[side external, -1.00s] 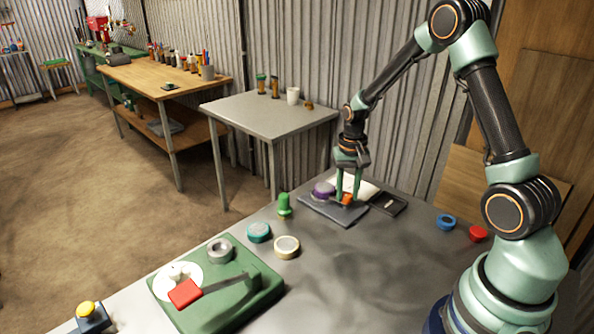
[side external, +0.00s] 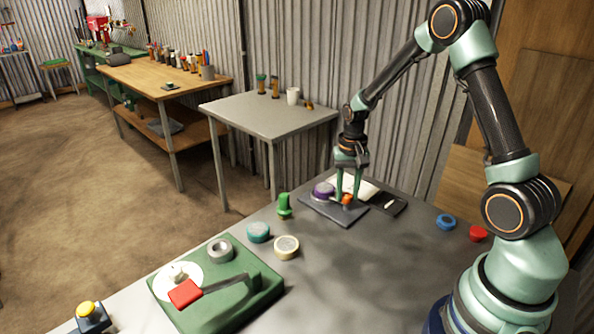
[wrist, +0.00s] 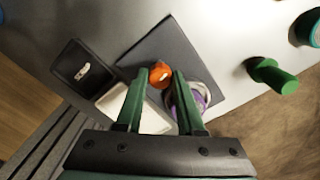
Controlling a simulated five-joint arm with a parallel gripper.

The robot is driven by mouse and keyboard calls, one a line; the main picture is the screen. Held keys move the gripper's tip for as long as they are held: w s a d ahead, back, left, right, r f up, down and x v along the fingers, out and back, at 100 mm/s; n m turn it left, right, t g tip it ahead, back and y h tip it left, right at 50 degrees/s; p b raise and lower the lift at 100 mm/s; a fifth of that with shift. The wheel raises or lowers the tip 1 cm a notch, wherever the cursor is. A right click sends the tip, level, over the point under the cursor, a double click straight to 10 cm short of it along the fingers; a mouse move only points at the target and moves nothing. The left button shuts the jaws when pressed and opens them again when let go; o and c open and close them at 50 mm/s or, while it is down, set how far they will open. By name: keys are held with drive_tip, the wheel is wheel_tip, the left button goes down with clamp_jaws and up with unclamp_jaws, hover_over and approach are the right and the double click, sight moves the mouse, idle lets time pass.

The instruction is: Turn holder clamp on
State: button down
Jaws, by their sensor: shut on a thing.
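The holder is a dark flat plate (side external: 333,214) on the grey bench, with a purple roll (side external: 323,190) at its left side. The clamp is a small orange knob (side external: 346,199) on the same plate, right of the purple roll. In the wrist view the orange knob (wrist: 160,72) shows at the fingertips, and the purple roll (wrist: 201,99) is partly hidden behind the right finger. My gripper (side external: 347,196) points down over the plate, shut on the orange knob. It also shows in the wrist view (wrist: 159,80).
A white pad (side external: 365,187) and a black tray (side external: 388,204) lie just behind and right of the plate. Blue (side external: 446,221) and red (side external: 478,233) pieces lie right.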

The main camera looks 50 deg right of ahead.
sight(347, 194)
idle(0.4)
drive_tip(key=c, duration=0.5)
unclamp_jaws()
wheel_tip(347, 194, up, 12)
drive_tip(key=shift+r, duration=0.1)
